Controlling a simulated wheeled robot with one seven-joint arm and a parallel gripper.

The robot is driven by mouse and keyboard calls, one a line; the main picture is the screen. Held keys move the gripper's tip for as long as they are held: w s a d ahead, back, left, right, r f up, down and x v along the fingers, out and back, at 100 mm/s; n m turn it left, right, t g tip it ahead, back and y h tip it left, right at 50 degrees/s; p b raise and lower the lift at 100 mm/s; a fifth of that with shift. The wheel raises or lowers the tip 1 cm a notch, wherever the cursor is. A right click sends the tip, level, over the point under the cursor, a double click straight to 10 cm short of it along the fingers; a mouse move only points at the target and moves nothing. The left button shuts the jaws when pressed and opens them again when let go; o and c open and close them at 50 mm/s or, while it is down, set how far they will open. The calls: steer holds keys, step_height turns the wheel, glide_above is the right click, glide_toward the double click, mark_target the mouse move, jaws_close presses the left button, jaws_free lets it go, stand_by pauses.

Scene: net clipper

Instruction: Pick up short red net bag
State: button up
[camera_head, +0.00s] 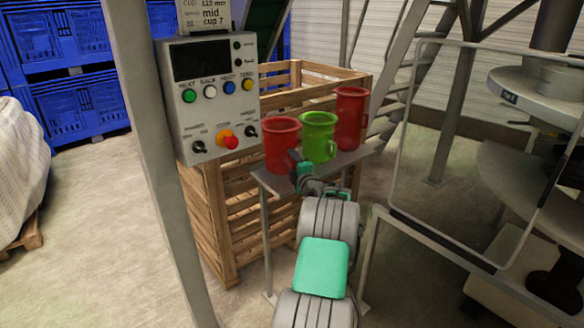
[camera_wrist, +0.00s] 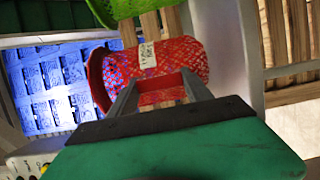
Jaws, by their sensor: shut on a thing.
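A red net bag (camera_head: 281,143), shaped like a cup with a wide rim, is at the left end of the small grey stand. It looks shorter than the other red bag. My gripper (camera_head: 294,157) reaches it from the front and is shut on its lower right side. In the wrist view the red net bag (camera_wrist: 182,57) lies across the picture with a white label showing, and my gripper's fingers (camera_wrist: 162,88) are on it. A taller red net bag (camera_head: 351,112) stands at the right end, apart from my gripper. Whether the held bag touches the stand cannot be told.
A green net bag (camera_head: 319,138) stands close beside the held bag, and shows in the wrist view (camera_wrist: 125,8). A control box (camera_head: 208,95) is at the left, near a grey post (camera_head: 150,130). A wooden crate (camera_head: 232,215) is behind the stand (camera_head: 345,160). A clear-panelled frame (camera_head: 392,150) is at the right.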

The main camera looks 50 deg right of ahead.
steer(key=s+a+r+b, duration=0.2)
steer(key=s+a+r, duration=0.5)
steer(key=s+r, duration=0.4)
steer(key=shift+s+a, duration=0.35)
steer(key=shift+a, duration=0.05)
steer(key=o, duration=0.7)
steer(key=c, duration=0.9)
